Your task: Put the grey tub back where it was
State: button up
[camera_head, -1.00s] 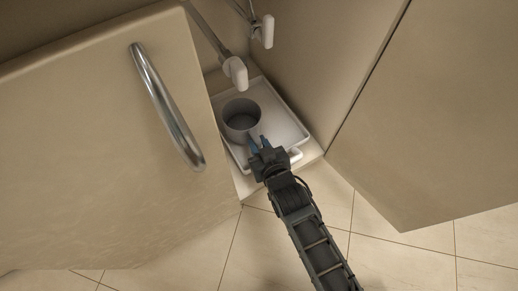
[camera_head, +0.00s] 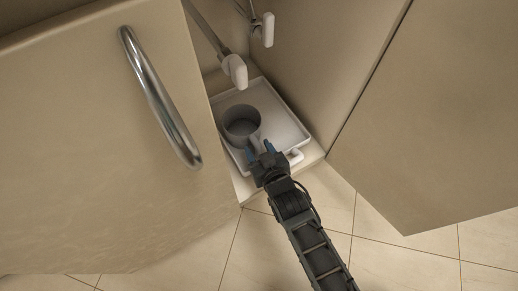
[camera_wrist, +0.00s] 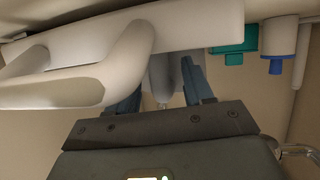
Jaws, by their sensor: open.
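The grey tub (camera_head: 240,122) is a round, open-topped vessel standing upright on the white tray (camera_head: 281,112) inside the open cabinet. A light grey handle-like part projects from its front toward my gripper (camera_head: 259,149). My gripper is open just in front of the tub, its blue fingers spread on either side of that part. In the wrist view a grey piece of the tub (camera_wrist: 162,75) shows between the fingers of my gripper (camera_wrist: 160,92), with gaps visible. The rest of the tub is hidden there by the tray's rim (camera_wrist: 190,25) and the fingers.
The tray has a loop handle (camera_wrist: 105,78) close beside my gripper. Cabinet doors stand open at left (camera_head: 100,150) and right (camera_head: 440,130). White-ended pipe fittings (camera_head: 235,72) hang above the tray. Teal (camera_wrist: 233,43) and blue (camera_wrist: 278,45) fittings show in the wrist view.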

jog(key=shift+r, duration=0.1)
jog(key=shift+s+d+r+p, duration=0.15)
jog(key=shift+s+p, duration=0.1)
jog(key=shift+p, duration=0.15)
jog(key=p+v, duration=0.4)
jog(key=v, duration=0.7)
jog(key=shift+s+p, duration=0.15)
jog(key=shift+p, duration=0.15)
jog(key=shift+d+r, duration=0.1)
